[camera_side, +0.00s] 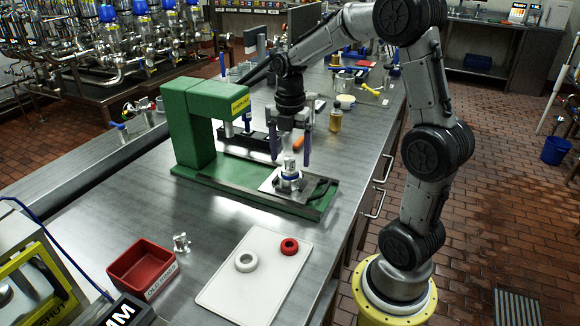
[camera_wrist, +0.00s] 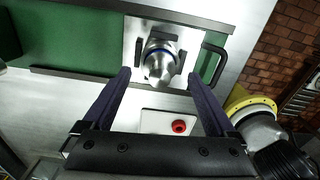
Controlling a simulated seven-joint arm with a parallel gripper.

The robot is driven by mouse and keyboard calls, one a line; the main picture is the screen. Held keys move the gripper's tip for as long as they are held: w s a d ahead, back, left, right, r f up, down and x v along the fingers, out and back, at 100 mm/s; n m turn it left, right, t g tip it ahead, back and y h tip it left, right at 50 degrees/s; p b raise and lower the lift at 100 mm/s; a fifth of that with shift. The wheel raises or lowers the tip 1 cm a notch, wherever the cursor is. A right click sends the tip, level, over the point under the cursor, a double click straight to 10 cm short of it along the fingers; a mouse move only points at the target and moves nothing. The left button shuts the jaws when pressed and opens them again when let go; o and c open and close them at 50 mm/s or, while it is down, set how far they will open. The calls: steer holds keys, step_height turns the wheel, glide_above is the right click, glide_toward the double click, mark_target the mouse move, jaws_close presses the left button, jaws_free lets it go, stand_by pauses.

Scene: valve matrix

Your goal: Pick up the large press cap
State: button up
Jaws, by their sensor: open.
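A silvery metal piece (camera_side: 289,178) with a blue ring around it stands upright on a square plate on the green press's base; its top looks like the large press cap, though I cannot tell where cap and body part. In the wrist view the metal piece (camera_wrist: 160,62) lies ahead of and between my fingertips, held among dark blocks on the plate. My gripper (camera_side: 290,154) is open and points down over it, with one dark purple finger to each side of its top. The fingers (camera_wrist: 158,76) show no contact with it.
The green press (camera_side: 192,125) rises left of my gripper. A black handle (camera_side: 319,190) sticks out beside the plate. A white board (camera_side: 255,278) with a white ring (camera_side: 246,262) and a red ring (camera_side: 289,246), and a red bin (camera_side: 142,268), lie nearer the camera.

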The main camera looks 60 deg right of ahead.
step_height(320, 180, down, 2)
steer(key=shift+f, duration=0.1)
jaws_close()
stand_by(0.5)
